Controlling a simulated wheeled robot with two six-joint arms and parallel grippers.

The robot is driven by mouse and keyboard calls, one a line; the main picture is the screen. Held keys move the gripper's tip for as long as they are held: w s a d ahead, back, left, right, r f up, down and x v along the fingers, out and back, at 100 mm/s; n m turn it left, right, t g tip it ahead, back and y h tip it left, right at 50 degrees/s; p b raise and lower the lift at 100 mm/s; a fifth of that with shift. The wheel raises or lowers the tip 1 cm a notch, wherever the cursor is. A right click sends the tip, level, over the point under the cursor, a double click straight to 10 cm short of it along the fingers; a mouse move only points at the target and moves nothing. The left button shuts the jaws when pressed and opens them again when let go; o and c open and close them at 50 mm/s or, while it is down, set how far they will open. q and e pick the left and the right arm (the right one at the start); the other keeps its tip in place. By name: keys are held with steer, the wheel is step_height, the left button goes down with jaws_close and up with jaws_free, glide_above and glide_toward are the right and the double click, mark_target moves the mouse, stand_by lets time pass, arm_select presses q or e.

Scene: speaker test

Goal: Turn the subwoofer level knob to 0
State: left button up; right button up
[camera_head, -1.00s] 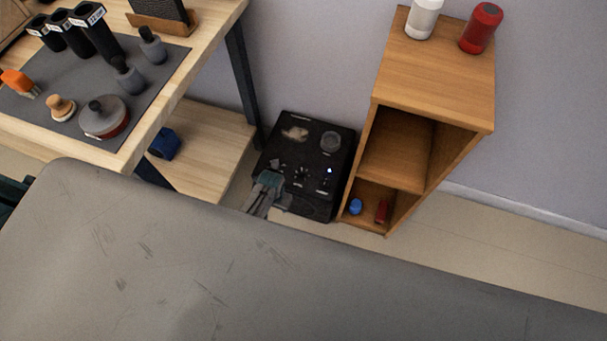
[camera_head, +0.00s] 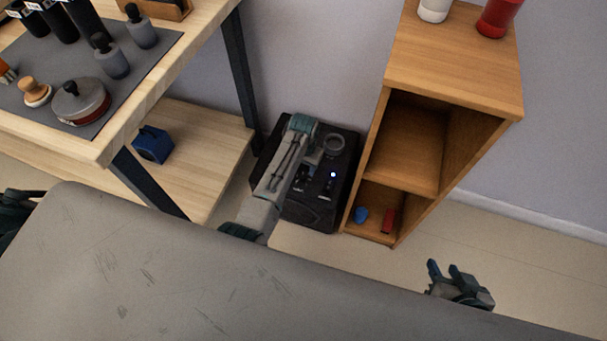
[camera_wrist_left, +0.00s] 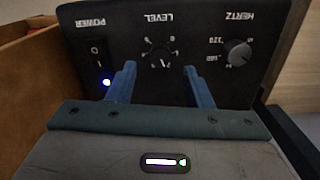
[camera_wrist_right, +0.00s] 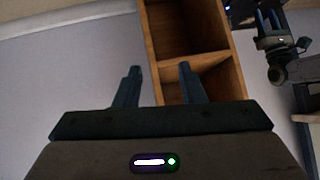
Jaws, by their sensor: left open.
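The black subwoofer (camera_head: 322,208) stands on the floor between the desk and the wooden shelf. In the left wrist view its panel shows upside-down labels. The level knob (camera_wrist_left: 160,58) is in the middle, with a ring of marks; its exact setting is too blurred to read. My left gripper (camera_wrist_left: 158,68) is open, with its fingers to either side of the level knob and apart from each other. In the head view my left arm hides part of the panel. My right gripper (camera_head: 444,266) is open and empty, in front of the shelf's right side.
The hertz knob (camera_wrist_left: 238,55) and the power switch (camera_wrist_left: 97,58) with a lit light flank the level knob. The wooden shelf (camera_head: 452,68) stands close on the subwoofer's right. The desk's dark leg (camera_head: 238,80) is on its left. Open floor lies right of the shelf.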

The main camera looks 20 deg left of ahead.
mark_target(303, 175)
arm_select(q)
step_height(303, 175, down, 2)
steer(key=shift+f, duration=0.25)
steer(key=shift+f+b, duration=0.45)
steer(key=shift+f, duration=0.5)
arm_select(e)
steer(key=w+r+t, duration=0.1)
steer(key=w, duration=0.1)
steer(key=w+r+t, duration=0.1)
steer(key=r+t, duration=0.1)
steer(key=shift+w+d, duration=0.15)
steer(key=shift+w, duration=0.2)
arm_select(q)
steer(key=c, duration=1)
